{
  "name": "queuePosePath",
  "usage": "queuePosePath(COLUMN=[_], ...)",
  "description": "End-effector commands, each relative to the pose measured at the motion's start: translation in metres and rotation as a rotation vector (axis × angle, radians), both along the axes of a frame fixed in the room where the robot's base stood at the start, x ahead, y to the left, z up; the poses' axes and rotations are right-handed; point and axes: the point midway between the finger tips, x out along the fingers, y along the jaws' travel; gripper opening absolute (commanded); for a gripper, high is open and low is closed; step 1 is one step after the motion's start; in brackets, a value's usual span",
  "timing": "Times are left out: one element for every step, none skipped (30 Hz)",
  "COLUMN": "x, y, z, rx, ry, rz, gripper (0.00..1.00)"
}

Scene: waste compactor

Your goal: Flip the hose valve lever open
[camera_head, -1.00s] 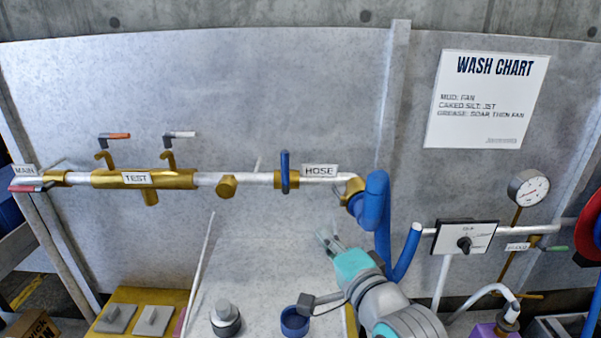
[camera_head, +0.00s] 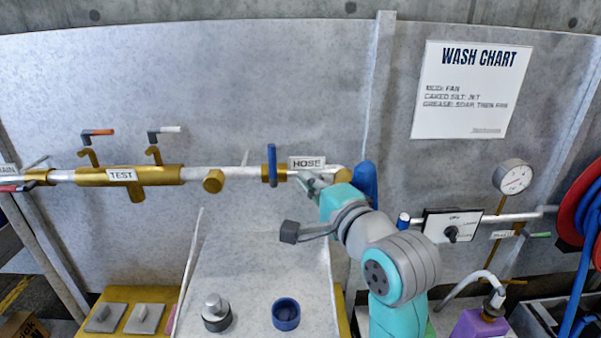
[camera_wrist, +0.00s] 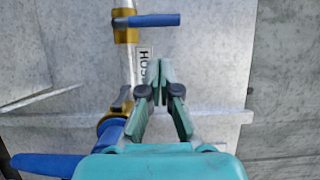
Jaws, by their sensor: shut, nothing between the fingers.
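The hose valve's blue lever (camera_head: 272,165) stands upright, across the pipe, on a brass valve body (camera_head: 266,179) just left of the HOSE label (camera_head: 307,163). In the wrist view the blue lever (camera_wrist: 153,20) shows near the top, sticking out sideways from the brass body (camera_wrist: 124,25). My gripper (camera_head: 310,182) is shut and empty, just below the HOSE label and to the right of the lever, apart from it.
A gauge (camera_head: 512,176) and selector box (camera_head: 452,226) are to the right.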

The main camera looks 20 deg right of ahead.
Motion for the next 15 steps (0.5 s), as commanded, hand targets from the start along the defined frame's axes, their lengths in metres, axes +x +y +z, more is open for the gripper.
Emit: queuePosePath(x=[0.008, 0.012, 0.019, 0.024, 0.029, 0.036, 0.041, 0.047, 0.053, 0.058, 0.062, 0.067, 0.071, 0.074, 0.078], y=[0.001, 0.002, 0.003, 0.003, 0.004, 0.005, 0.006, 0.007, 0.007, 0.008, 0.008, 0.009, 0.009, 0.01, 0.01], z=[0.0, 0.0, 0.0, 0.0, 0.0, 0.0, 0.0, 0.0, 0.0, 0.0, 0.0, 0.0, 0.0, 0.0, 0.0], rx=[0.0, 0.0, 0.0, -0.001, -0.001, -0.001, -0.001, -0.001, -0.001, -0.001, -0.001, -0.001, -0.001, -0.001, -0.001], ry=[0.001, 0.0, 0.001, 0.001, 0.001, 0.001, 0.001, 0.001, 0.0, 0.001, 0.001, 0.001, -0.001, -0.001, 0.0], rz=[0.001, 0.001, 0.001, 0.001, 0.001, 0.001, 0.001, 0.001, 0.001, 0.001, 0.001, 0.001, 0.001, 0.001, 0.001], gripper=[0.0, 0.0, 0.0, 0.0, 0.0, 0.0, 0.0, 0.0, 0.0, 0.0, 0.0, 0.0, 0.0, 0.0, 0.0])
